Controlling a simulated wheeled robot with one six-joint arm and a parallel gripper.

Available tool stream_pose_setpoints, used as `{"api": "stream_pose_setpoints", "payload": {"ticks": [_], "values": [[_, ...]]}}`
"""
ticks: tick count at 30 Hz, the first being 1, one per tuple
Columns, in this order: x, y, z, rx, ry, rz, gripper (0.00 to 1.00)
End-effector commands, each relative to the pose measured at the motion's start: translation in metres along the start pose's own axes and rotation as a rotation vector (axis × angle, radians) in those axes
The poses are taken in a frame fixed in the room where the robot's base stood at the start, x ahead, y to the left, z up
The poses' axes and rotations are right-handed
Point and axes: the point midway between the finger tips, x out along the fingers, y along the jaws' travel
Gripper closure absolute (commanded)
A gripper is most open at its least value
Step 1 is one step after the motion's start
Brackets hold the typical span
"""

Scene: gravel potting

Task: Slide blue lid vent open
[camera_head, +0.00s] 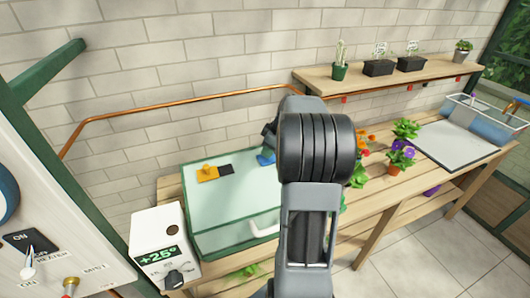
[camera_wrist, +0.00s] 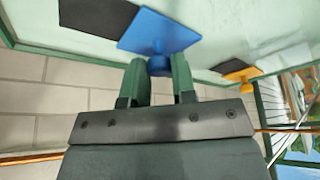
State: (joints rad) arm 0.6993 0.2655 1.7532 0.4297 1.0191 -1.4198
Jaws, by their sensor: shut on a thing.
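The blue lid vent is a flat blue plate with a round knob on a pale glass lid; it shows in the wrist view (camera_wrist: 155,30) and partly in the head view (camera_head: 265,158). A dark square (camera_wrist: 98,17) lies beside the plate on its left in the wrist view. My gripper (camera_wrist: 159,78) has its two green fingers on either side of the blue knob (camera_wrist: 159,64) and is shut on it. In the head view my arm hides part of the blue vent and most of the gripper.
The glass lid (camera_head: 213,215) covers a green-framed box on the wooden bench. A yellow vent (camera_head: 208,174) with a dark patch sits at its left. Flowers (camera_head: 400,155) stand to the right, under a shelf (camera_head: 390,78).

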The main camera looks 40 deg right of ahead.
Motion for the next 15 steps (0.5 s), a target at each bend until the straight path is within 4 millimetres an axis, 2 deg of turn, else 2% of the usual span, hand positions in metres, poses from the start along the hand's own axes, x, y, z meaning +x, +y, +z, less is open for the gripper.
{"api": "stream_pose_setpoints", "payload": {"ticks": [11, 12, 15], "values": [[-0.0013, -0.0011, 0.0021, 0.023, 0.004, 0.002, 1.00], [-0.0011, -0.0014, 0.0018, 0.022, 0.004, 0.001, 0.74], [-0.0010, -0.0015, 0.0016, 0.021, 0.004, 0.001, 0.65]]}}
